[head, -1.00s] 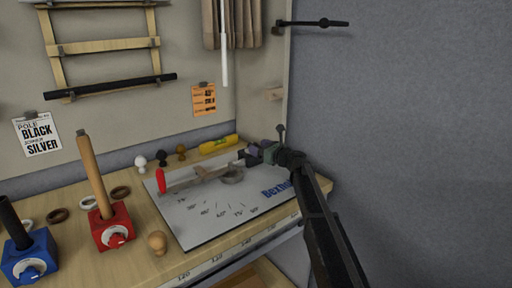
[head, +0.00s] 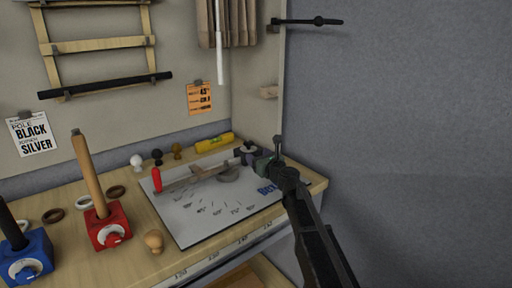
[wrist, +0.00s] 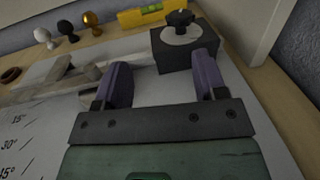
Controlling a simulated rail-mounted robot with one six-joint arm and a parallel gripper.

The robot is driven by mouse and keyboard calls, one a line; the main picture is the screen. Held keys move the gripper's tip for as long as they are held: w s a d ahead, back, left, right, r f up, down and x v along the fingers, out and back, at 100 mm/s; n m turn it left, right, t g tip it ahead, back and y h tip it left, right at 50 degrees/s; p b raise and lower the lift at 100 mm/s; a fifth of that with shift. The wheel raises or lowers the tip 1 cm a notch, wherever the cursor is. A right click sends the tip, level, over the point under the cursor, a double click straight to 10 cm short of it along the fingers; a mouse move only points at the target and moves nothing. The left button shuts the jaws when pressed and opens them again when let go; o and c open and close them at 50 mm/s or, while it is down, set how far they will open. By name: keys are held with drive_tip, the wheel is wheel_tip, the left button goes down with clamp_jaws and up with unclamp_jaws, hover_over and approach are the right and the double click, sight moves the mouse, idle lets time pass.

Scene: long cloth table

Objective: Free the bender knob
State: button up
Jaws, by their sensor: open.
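The bender knob (wrist: 181,19) is a black lobed knob on a pale round washer, on top of a dark block (wrist: 184,52) at the far right of the bender board (head: 205,222). The knob also shows in the head view (head: 249,145). My gripper (wrist: 163,80) is open, with two purple fingers apart and nothing between them. It is on the near side of the block, its fingertips pointing toward it. The right fingertip overlaps the block's lower right in the wrist view; I cannot tell whether they touch. A bar with a red handle (head: 156,179) lies across the board.
A yellow level (head: 214,143) lies behind the board. White, black and brown ball knobs (head: 137,161) stand to its left. Red (head: 107,228) and blue (head: 27,258) blocks with poles stand at the left. A grey wall (head: 400,130) is at the right.

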sight(252, 144)
drive_tip(key=shift+w+d+m+t+h, duration=0.25)
drive_tip(key=shift+d+h, duration=0.1)
drive_tip(key=shift+d, duration=0.1)
drive_tip(key=shift+w+d+m+t+h, duration=0.15)
drive_tip(key=shift+w+d+m+h, duration=0.1)
drive_tip(key=shift+d+h, duration=0.15)
drive_tip(key=x, duration=1.1)
drive_tip(key=shift+s+a, duration=0.1)
drive_tip(key=c, duration=0.9)
drive_tip(key=n+g+y, duration=0.2)
drive_tip(key=y, duration=0.1)
drive_tip(key=shift+w+d, duration=0.25)
drive_tip(key=shift+w, duration=0.05)
drive_tip(key=shift+n+g+y, duration=1.05)
drive_tip(key=shift+n+g, duration=0.05)
drive_tip(key=shift+g, duration=0.1)
drive_tip(key=shift+s, duration=0.1)
drive_tip(key=o, duration=0.9)
